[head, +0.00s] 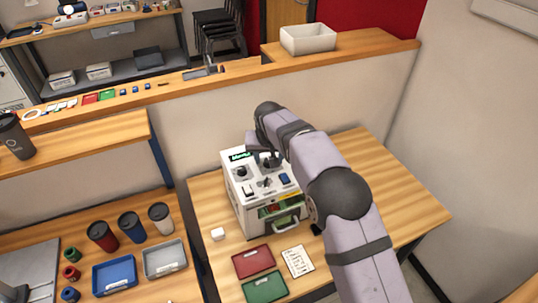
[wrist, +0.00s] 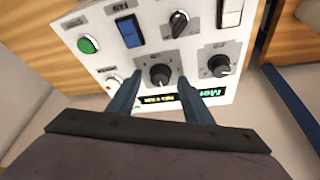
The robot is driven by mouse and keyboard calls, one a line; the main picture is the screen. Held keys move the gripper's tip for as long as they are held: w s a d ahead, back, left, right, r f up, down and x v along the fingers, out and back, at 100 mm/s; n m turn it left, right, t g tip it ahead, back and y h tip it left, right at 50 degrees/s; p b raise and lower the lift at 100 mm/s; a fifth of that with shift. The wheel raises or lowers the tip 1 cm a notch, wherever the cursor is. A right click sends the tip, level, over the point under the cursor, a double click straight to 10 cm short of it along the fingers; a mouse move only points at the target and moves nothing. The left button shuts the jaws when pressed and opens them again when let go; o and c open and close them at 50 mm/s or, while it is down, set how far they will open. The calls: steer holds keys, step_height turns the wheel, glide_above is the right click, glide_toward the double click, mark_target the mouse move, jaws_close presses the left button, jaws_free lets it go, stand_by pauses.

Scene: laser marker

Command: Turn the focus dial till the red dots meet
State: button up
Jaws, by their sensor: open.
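The laser marker (head: 238,208) is a white box on the right wooden table, with controls on top. In the wrist view a black dial (wrist: 160,75) sits between the two fingers of my gripper (wrist: 159,79), which is open. The fingers stand on either side of it; I cannot tell whether they touch it. A second black dial (wrist: 219,65) is to its right, outside the fingers. The labels are too small to read, so I cannot tell which is the focus dial. In the head view my arm hides part of the panel. No pair of red dots is discernible.
Near the dials are a blue switch (wrist: 129,31), a green button (wrist: 88,44), a black selector knob (wrist: 179,22) and a lit display (wrist: 158,98). A red tray (head: 253,261), a green tray (head: 265,287) and a paper sheet (head: 298,261) lie before the marker.

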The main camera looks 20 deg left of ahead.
steer(key=shift+f, duration=0.15)
steer(key=c, duration=1.1)
steer(key=shift+o, duration=0.4)
steer(key=shift+n, duration=0.3)
steer(key=n+y, duration=0.1)
steer(key=n, duration=0.2)
steer(key=shift+w+d+g, duration=0.15)
steer(key=shift+g, duration=0.15)
steer(key=n, duration=0.2)
steer(key=n+g+y, duration=0.1)
steer(key=n, duration=0.2)
steer(key=shift+w+g+y, duration=0.1)
steer(key=shift+g+y, duration=0.2)
steer(key=shift+c, duration=0.2)
steer(key=shift+n, duration=0.3)
